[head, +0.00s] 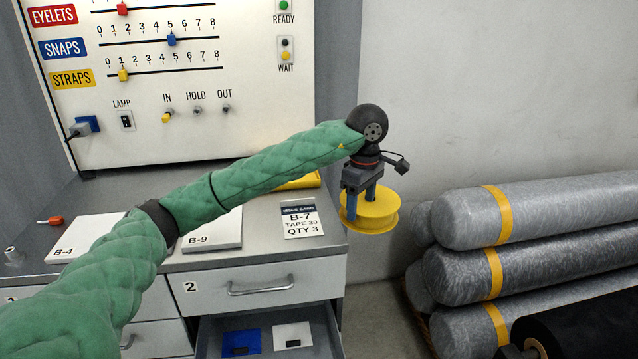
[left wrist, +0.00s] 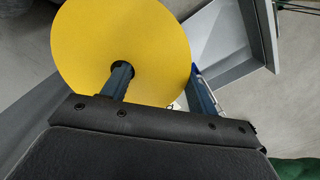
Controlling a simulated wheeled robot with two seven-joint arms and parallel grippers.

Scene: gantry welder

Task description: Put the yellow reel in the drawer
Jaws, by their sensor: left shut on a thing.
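The yellow reel (head: 378,220) hangs in my left gripper (head: 361,200), off the right end of the grey counter, in the head view. In the left wrist view the reel (left wrist: 125,45) shows as a large yellow disc. One finger goes into its centre hole and the other is outside its rim, so my left gripper (left wrist: 160,88) is shut on the reel's side. An open drawer (head: 328,325) is at the bottom of the head view, below the shut drawer 2 (head: 258,287), lower and left of the reel. My right gripper is not in view.
The open drawer holds a blue piece (head: 240,343) and a white piece (head: 293,336). Grey rolls (head: 540,212) are stacked at right. A control panel (head: 200,90) stands behind.

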